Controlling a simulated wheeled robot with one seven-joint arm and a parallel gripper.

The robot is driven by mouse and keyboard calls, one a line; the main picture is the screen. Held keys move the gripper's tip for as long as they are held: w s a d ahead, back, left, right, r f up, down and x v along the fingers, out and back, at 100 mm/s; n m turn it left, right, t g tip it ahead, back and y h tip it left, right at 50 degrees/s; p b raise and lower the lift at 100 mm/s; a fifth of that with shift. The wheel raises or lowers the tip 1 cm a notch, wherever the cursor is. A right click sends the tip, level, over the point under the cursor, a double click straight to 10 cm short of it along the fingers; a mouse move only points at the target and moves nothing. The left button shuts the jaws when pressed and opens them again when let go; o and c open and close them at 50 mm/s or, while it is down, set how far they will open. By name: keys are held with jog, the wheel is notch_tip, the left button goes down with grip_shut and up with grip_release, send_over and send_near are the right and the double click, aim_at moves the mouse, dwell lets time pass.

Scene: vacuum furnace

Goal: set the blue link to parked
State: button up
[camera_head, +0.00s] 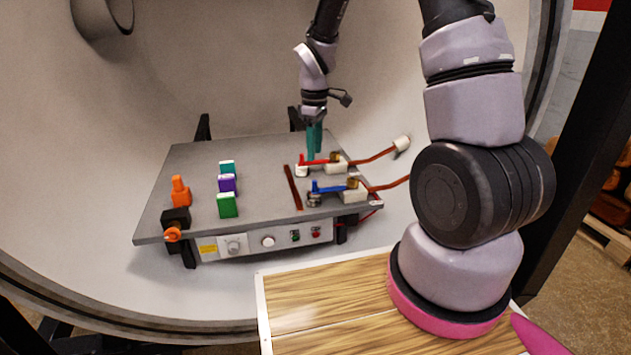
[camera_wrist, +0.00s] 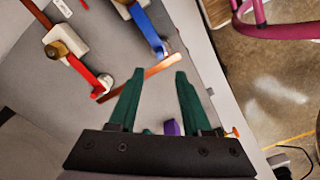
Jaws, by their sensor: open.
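The blue link (camera_head: 332,187) is a flat bar at the right of the grey bench top. It runs left from a brass pivot on a white block to a small post at its free end. In the wrist view the blue link (camera_wrist: 147,27) is at the top, its free end near the copper strip (camera_wrist: 150,75). My gripper (camera_head: 314,152) is open and empty, pointing down beside the red link (camera_head: 316,161), farther back than the blue link. In the wrist view the fingertips of my gripper (camera_wrist: 158,76) are apart, overlapping the copper strip in the picture. Their height above the bench is unclear.
The red link (camera_wrist: 82,70) lies beside the blue one. Green, purple and teal blocks (camera_head: 228,185) stand mid-bench, with an orange piece (camera_head: 181,191) at left. Copper leads (camera_head: 385,184) run right. A control panel (camera_head: 265,241) fronts the bench. The curved chamber wall surrounds it.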

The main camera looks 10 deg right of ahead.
aim_at(315, 181)
notch_tip(315, 181, down, 11)
jog(key=shift+f, duration=0.1)
dwell(0.4)
grip_shut()
dwell(1.4)
